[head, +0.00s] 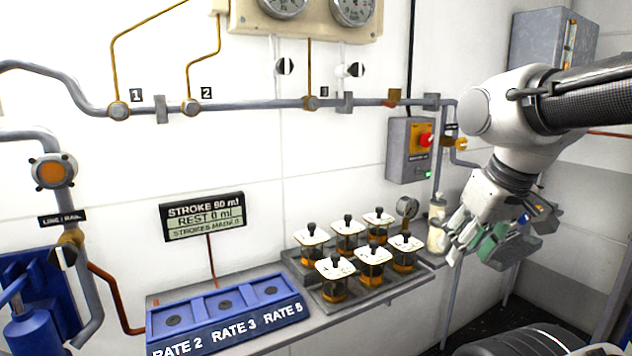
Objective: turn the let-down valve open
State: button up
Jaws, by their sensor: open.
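My gripper (468,238) is at the right, pointing down and to the left, open with nothing seen between its fingers. No label that I can read says let-down. A small brass valve (460,144) sits on the pipe at the right, just left of my arm, beside a black label (451,129) too small to read. My gripper is below this valve and apart from it. Another brass valve (70,238) with a black and white handle (64,256) is on the left pipe, under a label that seems to read LINE / RAIL.
Several lidded jars (373,262) stand on the shelf, near a pale bottle (436,222) and a small gauge (408,207). A blue RATE tray (226,318) is in front. A display (203,216) hangs above.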

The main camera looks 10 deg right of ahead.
aim_at(461, 144)
jog(key=z, duration=1)
jog(key=i+l+u, duration=0.15)
jog(key=i+l, duration=0.2)
jog(key=i+l+u, duration=0.2)
jog(key=l, duration=0.25)
jog(key=i, duration=0.1)
